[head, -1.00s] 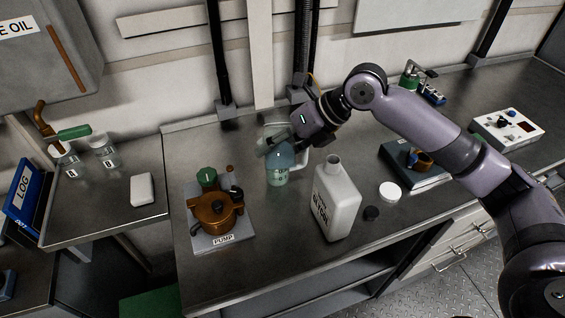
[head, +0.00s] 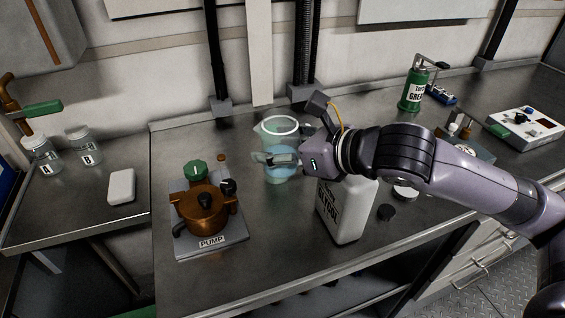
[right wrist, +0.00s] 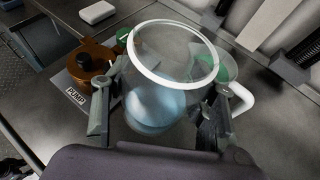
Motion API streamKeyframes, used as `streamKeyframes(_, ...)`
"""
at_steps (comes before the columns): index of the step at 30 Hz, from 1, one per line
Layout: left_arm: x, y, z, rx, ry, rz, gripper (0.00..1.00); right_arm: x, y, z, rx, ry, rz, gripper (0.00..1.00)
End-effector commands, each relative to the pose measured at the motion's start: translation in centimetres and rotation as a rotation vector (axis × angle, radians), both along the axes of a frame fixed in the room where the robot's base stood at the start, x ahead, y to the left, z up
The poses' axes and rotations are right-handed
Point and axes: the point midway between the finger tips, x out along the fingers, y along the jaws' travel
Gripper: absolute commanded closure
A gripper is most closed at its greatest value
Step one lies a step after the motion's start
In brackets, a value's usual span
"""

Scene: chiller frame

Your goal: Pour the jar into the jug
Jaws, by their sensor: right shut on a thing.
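My right gripper (head: 285,160) is shut on a clear glass jar with a white rim and blue liquid inside. In the right wrist view the jar (right wrist: 150,105) sits between the two fingers (right wrist: 160,115), and its rim is clear of them. The translucent greenish jug (head: 276,179) stands on the bench, partly hidden by the jar and gripper in the head view. In the right wrist view the jug (right wrist: 229,68) shows behind the jar, with its white handle at the right. I cannot tell whether jar and jug touch. My left gripper is not in view.
A brown pump (head: 205,208) stands left of the jug. A white jerrycan (head: 347,210) stands close in front, under my right arm. A black cap (head: 386,213) and a white lid (head: 405,193) lie right of it. Two jars (head: 85,147) stand on the left bench.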

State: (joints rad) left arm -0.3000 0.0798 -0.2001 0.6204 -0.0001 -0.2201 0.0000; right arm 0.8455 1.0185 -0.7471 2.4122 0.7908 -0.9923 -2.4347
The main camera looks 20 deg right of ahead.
Motion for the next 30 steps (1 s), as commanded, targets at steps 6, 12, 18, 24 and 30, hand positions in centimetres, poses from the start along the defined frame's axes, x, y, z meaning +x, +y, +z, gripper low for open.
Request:
streamKeyframes(6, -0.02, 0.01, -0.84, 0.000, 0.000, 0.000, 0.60, -0.14, 0.00, -0.01, -0.008, -0.047, -0.001, 0.87)
streamKeyframes(12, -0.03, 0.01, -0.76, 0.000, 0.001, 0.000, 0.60, -0.13, 0.00, 0.04, -0.008, -0.044, -0.001, 0.87)
streamKeyframes(18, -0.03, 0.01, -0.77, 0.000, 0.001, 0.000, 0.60, -0.12, 0.00, 0.02, -0.008, -0.043, -0.001, 0.87)
streamKeyframes(24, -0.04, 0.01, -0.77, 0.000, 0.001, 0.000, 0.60, -0.12, 0.00, -0.01, -0.008, -0.043, -0.001, 0.87)
streamKeyframes(30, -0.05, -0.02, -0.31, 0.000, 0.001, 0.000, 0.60, 0.31, -0.28, 0.37, -0.007, -0.042, -0.013, 0.87)
